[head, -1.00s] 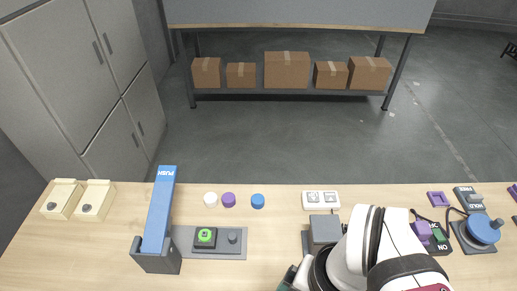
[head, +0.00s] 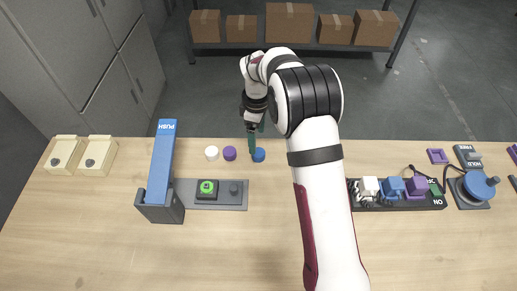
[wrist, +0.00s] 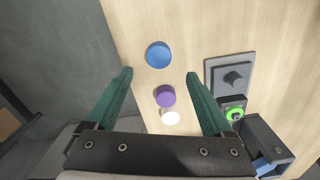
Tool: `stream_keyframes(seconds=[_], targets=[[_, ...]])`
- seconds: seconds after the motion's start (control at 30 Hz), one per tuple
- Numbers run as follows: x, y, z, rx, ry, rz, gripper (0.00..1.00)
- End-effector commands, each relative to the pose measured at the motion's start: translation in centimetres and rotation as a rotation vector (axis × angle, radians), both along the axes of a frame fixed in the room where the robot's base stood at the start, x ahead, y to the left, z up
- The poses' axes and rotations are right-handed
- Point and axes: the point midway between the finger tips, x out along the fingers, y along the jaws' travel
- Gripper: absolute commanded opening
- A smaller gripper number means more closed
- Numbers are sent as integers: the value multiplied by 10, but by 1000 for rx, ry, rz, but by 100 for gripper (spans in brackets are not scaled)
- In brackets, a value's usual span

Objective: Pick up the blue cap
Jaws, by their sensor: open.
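The blue cap (head: 259,155) is a small round cap near the far edge of the wooden table, at the right end of a row of caps. In the wrist view the blue cap (wrist: 158,55) lies ahead of my fingertips, roughly midway between their lines. My gripper (head: 253,137) reaches over the row from above, by the blue cap. In the wrist view my gripper (wrist: 160,75) is open, with its two green fingers apart and nothing held. The purple cap (wrist: 165,96) and the white cap (wrist: 171,118) appear between the fingers, below them on the table.
The table (head: 110,230) has free room in front. A dark block with coloured switches (head: 393,190) and a blue crank (head: 478,186) are at right.

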Motion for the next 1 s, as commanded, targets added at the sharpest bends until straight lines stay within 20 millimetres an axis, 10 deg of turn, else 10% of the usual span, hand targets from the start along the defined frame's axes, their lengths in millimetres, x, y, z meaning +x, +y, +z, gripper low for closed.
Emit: stream_keyframes(seconds=[0.4, 0.67, 1.0], targets=[[0, -6, -68, 0, 2, -3, 86], [0, -5, -71, 1, 0, -3, 84], [0, -5, -71, 1, 0, -3, 23]])
